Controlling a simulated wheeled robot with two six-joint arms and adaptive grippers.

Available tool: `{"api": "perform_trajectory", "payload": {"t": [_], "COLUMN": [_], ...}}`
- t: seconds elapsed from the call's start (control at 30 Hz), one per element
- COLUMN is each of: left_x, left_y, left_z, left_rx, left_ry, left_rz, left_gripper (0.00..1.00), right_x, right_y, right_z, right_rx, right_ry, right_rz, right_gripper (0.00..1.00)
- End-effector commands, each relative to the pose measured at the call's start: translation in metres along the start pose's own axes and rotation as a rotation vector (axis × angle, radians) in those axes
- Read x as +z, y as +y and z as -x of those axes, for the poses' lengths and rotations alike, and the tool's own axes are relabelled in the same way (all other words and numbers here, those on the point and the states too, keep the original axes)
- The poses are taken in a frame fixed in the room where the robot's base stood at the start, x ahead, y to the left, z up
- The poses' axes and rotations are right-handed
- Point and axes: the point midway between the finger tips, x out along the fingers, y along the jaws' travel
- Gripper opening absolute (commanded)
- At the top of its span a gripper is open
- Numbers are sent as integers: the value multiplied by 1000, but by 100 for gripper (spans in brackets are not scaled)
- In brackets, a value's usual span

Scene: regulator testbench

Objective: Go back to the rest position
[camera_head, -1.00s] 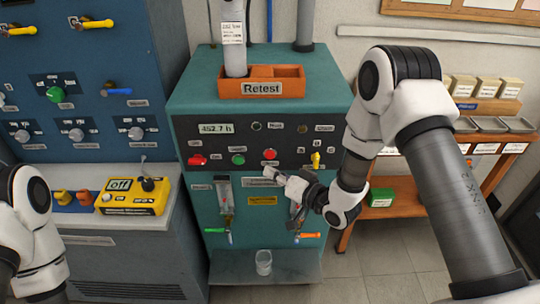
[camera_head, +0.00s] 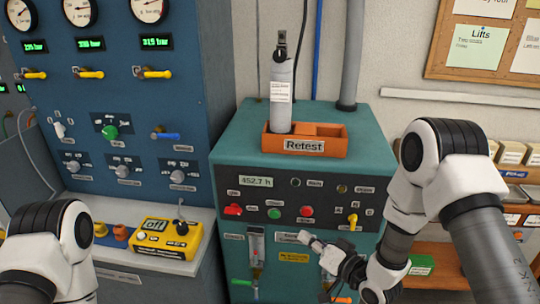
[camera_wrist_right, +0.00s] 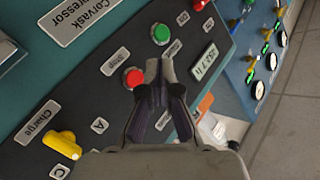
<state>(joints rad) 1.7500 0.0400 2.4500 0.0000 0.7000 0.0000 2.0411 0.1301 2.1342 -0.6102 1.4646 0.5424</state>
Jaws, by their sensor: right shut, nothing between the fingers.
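My right gripper (camera_head: 305,237) is shut and empty in front of the dark control panel (camera_head: 250,197) of the teal compressor cabinet (camera_head: 225,155). In the head view its tips appear just below the red stop button (camera_head: 306,211) and the green start button (camera_head: 274,213). The right wrist view shows the closed fingers (camera_wrist_right: 160,88) in front of the panel, with the red button (camera_wrist_right: 133,77) and green button (camera_wrist_right: 161,34) beyond the tips. I cannot tell the exact gap to the panel. My left arm shows at the lower left, but its gripper is out of view.
An orange Retest tray (camera_head: 330,146) on the cabinet top holds a grey cylinder (camera_head: 281,95). A yellow device (camera_head: 165,240) sits on the left ledge. A yellow charge lever (camera_head: 352,221) is right of the buttons. Shelves with boxes stand at the right.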

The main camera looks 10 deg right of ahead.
Motion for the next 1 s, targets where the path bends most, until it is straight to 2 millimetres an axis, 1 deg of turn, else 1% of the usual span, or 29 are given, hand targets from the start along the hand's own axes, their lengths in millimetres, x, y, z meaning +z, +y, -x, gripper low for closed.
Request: {"api": "perform_trajectory", "payload": {"t": [0.07, 0.13, 0.17, 0.2, 0.23, 0.27, 0.3, 0.37, 0.4, 0.47, 0.5, 0.6, 0.67, 0.73, 1.0], "left_x": [0, 0, 0, 0, 0, 0, 0, 0, 0, 0, 0, 0, 0, 0, 0], "left_y": [0, 0, 0, 0, 0, 0, 0, 0, 0, 0, 0, 0, 0, 0, 0], "left_z": [0, 0, 0, 0, 0, 0, 0, 0, 0, 0, 0, 0, 0, 0, 0], "left_rx": [0, 0, 0, 0, 0, 0, 0, 0, 0, 0, 0, 0, 0, 0, 0], "left_ry": [0, 0, 0, 0, 0, 0, 0, 0, 0, 0, 0, 0, 0, 0, 0], "left_rz": [0, 0, 0, 0, 0, 0, 0, 0, 0, 0, 0, 0, 0, 0, 0], "left_gripper": [0, 0, 0, 0, 0, 0, 0, 0, 0, 0, 0, 0, 0, 0, 0], "right_x": [23, 59, 78, 104, 125, 146, 173, 208, 228, 250, 259, 271, 274, 276, 275], "right_y": [8, 18, 26, 38, 47, 56, 68, 81, 87, 92, 92, 89, 88, 87, 87], "right_z": [4, 16, 25, 39, 52, 68, 91, 131, 160, 201, 226, 272, 285, 288, 286], "right_rx": [16, 61, 101, 174, 236, 299, 387, 511, 587, 683, 735, 810, 816, 799, 794], "right_ry": [-38, -102, -137, -200, -256, -318, -407, -552, -654, -801, -893, -1078, -1149, -1181, -1176], "right_rz": [-17, -51, -71, -84, -85, -84, -75, -55, -38, -12, 4, 33, 51, 72, 77], "right_gripper": [0, 0, 0, 0, 0, 0, 0, 0, 0, 0, 0, 0, 0, 0, 0]}}
